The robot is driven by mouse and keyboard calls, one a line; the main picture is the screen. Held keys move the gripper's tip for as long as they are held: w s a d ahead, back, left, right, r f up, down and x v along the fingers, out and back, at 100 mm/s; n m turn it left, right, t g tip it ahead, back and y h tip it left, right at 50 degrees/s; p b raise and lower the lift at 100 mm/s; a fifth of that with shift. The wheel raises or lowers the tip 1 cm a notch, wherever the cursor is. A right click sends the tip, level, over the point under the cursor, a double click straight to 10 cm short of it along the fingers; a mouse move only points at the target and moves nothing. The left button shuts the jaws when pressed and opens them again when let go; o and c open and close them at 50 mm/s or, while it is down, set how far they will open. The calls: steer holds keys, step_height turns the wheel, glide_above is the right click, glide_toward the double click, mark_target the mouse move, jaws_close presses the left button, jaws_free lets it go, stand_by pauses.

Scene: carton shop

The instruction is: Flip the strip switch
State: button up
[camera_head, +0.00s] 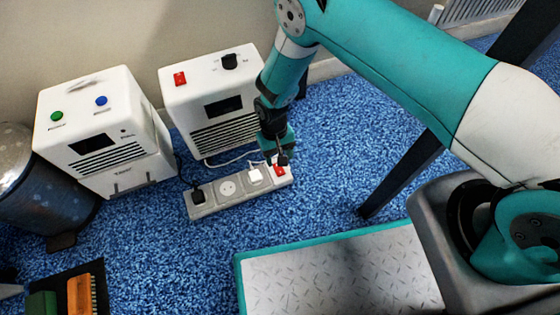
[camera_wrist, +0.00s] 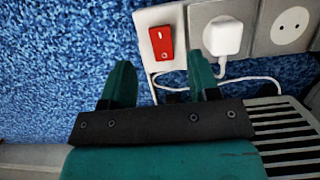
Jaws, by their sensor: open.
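The power strip (camera_head: 207,205) lies on the blue carpet in front of two white machines. Its red switch (camera_head: 279,171) is at the right end, and it also shows in the wrist view (camera_wrist: 161,42), unlit, with a white mark on it. A white plug (camera_head: 255,176) sits in the socket next to the switch, and a black plug (camera_head: 198,195) sits at the left end. My gripper (camera_head: 277,159) is over the switch end of the strip. In the wrist view my gripper (camera_wrist: 160,85) has its two teal fingers apart with nothing between them. The switch appears just beyond the fingertips, and I cannot tell whether they touch.
A white machine (camera_head: 205,80) with a red switch and black knob stands close behind the strip. Another white machine (camera_head: 105,130) and a metal bin (camera_head: 40,190) are at the left. A dark table leg (camera_head: 405,175) stands to the right. Carpet in front of the strip is clear.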

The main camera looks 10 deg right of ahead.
steer(key=p+v, duration=0.4)
steer(key=v, duration=0.7)
steer(key=shift+r, duration=0.3)
